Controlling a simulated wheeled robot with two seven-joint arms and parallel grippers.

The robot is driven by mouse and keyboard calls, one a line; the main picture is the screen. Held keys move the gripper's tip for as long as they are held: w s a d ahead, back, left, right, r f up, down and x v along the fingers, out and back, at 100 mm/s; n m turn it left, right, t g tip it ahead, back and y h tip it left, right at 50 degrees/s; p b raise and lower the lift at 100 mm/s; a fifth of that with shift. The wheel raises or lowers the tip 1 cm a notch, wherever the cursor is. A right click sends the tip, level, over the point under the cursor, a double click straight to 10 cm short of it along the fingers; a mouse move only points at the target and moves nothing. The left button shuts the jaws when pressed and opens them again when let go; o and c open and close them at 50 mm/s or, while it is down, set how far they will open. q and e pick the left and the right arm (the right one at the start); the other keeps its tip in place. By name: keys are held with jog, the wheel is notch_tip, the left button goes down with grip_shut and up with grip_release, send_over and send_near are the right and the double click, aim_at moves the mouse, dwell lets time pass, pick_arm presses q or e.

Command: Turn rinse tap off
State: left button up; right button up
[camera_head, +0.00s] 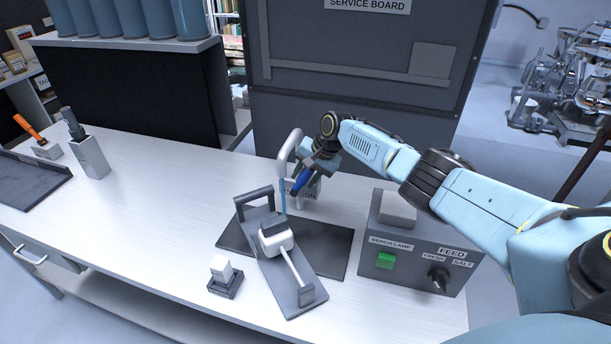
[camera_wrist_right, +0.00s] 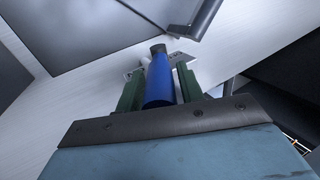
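The rinse tap's grey curved spout (camera_head: 288,143) rises behind the dark mat in the head view. A thin pale-blue stream (camera_head: 283,190) hangs below its mouth. A plate marked "ON" (camera_head: 311,195) shows beside the tap, partly covered by my right gripper. The tap's blue lever handle (camera_head: 302,183) points down and left in the head view. My left gripper is out of view.
A grey stand with a white-topped piece (camera_head: 276,238) sits on the dark mat (camera_head: 335,255) under the spout. A control box (camera_head: 400,262) with a green button and knob stands right. A small white-topped block (camera_head: 222,270) is in front.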

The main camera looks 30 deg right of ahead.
jog(key=shift+o, duration=0.9)
jog(key=shift+r, duration=0.1)
jog(key=v, duration=1.3)
jog(key=shift+r, duration=0.1)
